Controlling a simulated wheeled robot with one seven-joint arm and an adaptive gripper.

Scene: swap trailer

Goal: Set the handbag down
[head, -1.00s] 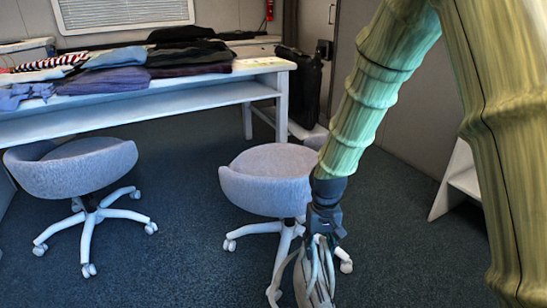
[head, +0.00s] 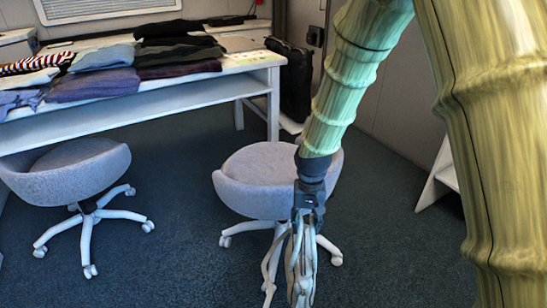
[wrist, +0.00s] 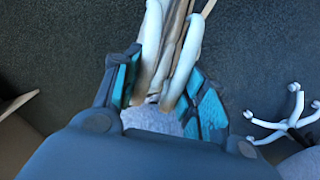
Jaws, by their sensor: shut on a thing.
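The handbag (head: 304,268) is pale, beige and grey, and hangs below my gripper in the head view, with its lower end near the bottom edge of the picture. My gripper (head: 307,212) points down and is shut on its upper part, in front of the right-hand stool. In the wrist view, the blue-green finger pads of my gripper (wrist: 162,95) stand on both sides of the handbag's pale, strap-like parts (wrist: 166,50). The rest of the handbag runs out of the top of that view.
A grey stool (head: 262,178) on white casters stands just behind my gripper, and another stool (head: 75,170) stands at left. A white table (head: 200,97) bears folded clothes (head: 105,84). Dark carpet (head: 180,235) lies open between the stools. A white shelf (head: 440,180) stands at right.

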